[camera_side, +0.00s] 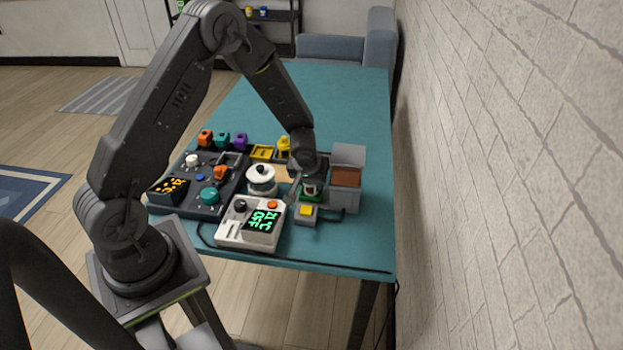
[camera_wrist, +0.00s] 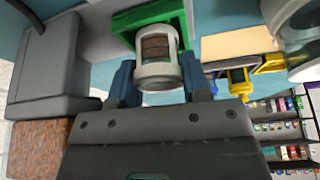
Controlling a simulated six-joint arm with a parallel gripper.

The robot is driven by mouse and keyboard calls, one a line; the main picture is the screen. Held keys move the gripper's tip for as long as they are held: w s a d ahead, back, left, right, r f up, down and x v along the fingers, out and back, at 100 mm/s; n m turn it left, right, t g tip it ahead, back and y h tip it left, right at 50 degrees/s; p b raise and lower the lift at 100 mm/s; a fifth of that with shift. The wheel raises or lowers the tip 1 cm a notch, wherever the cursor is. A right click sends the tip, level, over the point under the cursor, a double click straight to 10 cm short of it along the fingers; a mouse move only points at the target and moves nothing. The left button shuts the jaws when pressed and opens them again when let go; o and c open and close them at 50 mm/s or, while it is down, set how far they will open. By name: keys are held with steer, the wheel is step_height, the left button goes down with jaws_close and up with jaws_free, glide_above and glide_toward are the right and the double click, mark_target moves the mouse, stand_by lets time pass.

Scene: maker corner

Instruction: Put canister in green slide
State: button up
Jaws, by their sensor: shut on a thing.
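The canister (camera_wrist: 157,48) is a small clear cylinder with white ends and brown contents. It sits between the two fingers of my gripper (camera_wrist: 160,84), which is shut on it. In the side view my gripper (camera_side: 309,178) is low over the table, and the canister (camera_side: 311,189) shows just below it. The green slide (camera_wrist: 135,20) is a green frame right by the canister's far end; it also shows in the side view (camera_side: 313,198) under the canister. The canister overlaps the green frame in both views; I cannot tell whether it rests in it.
A grey box with a brown panel (camera_side: 346,177) stands close on the right. A white lidded pot (camera_side: 261,180) and a white display unit (camera_side: 250,225) stand left and in front. A yellow slide (camera_side: 262,152) lies behind. The far table (camera_side: 320,95) is clear.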

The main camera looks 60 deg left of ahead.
steer(key=shift+f, duration=0.3)
steer(key=o, duration=1)
steer(key=shift+o, duration=0.2)
step_height(320, 180, up, 7)
stand_by(0.3)
